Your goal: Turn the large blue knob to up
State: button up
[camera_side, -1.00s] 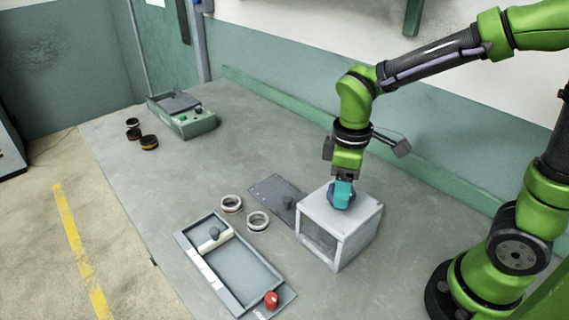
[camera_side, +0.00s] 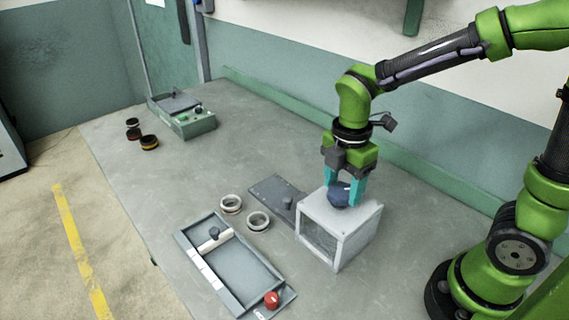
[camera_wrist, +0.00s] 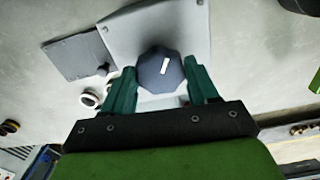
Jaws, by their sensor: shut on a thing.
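The large blue knob (camera_side: 339,195) sits on top of the white box-shaped machine (camera_side: 352,232). My gripper (camera_side: 346,192) points down over the box, with one teal finger on each side of the knob. The sensed grip is on the knob, so my gripper is shut on it. In the wrist view the knob (camera_wrist: 161,68) is dark blue and many-sided, with a white mark that runs nearly upright and leans slightly right. The fingers (camera_wrist: 163,90) flank its left and right sides there.
A grey plate with a small knob (camera_side: 275,193) lies left of the box. Two pale rings (camera_side: 258,221) lie nearby. A grey tray with a red button (camera_side: 271,299) is in front. A green unit (camera_side: 188,120) and dark rings (camera_side: 149,142) stand at the far left.

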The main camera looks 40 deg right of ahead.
aim_at(342, 189)
jog(key=n, duration=0.6)
jog(key=shift+r, duration=0.1)
jog(key=shift+w, duration=0.1)
dwell(0.5)
jog(key=o, duration=1.1)
jog(key=shift+c, duration=0.2)
notch_tip(342, 189, up, 17)
